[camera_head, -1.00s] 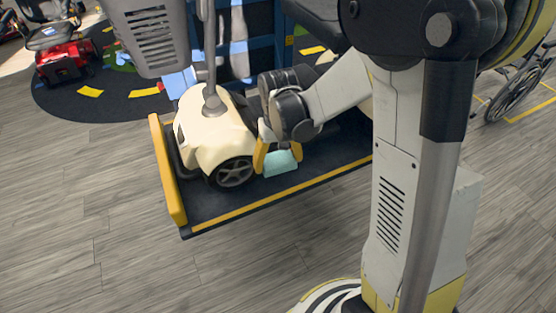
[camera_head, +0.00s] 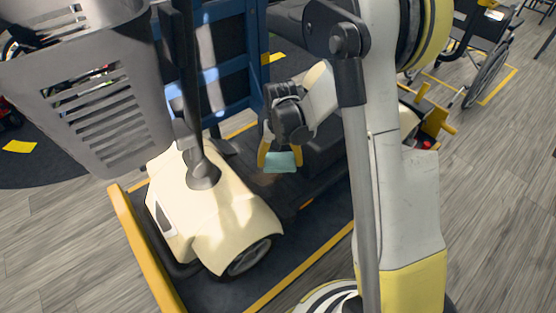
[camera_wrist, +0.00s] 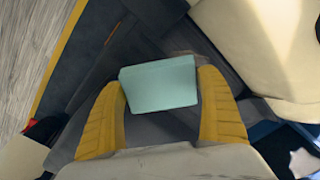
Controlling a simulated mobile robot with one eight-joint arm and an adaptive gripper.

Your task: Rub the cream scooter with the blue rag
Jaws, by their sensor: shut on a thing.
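The cream scooter (camera_head: 205,205) stands on a dark platform at the lower left of the head view, with a grey basket in front of its column. Its cream body (camera_wrist: 265,45) fills the upper right of the wrist view. My gripper (camera_head: 279,160) is to the right of the scooter's front body, above the platform and apart from the cream shell. Its yellow fingers are shut on the light blue rag (camera_head: 280,164), which looks like a small flat block. The rag (camera_wrist: 160,85) sits between both fingertips in the wrist view.
The platform (camera_head: 205,296) has yellow edges, with a raised yellow bar (camera_head: 148,250) at its left. The grey basket (camera_head: 95,85) overhangs the upper left. A blue frame (camera_head: 222,75) stands behind. A wheelchair (camera_head: 485,50) is at the far right. Wooden floor at the right is clear.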

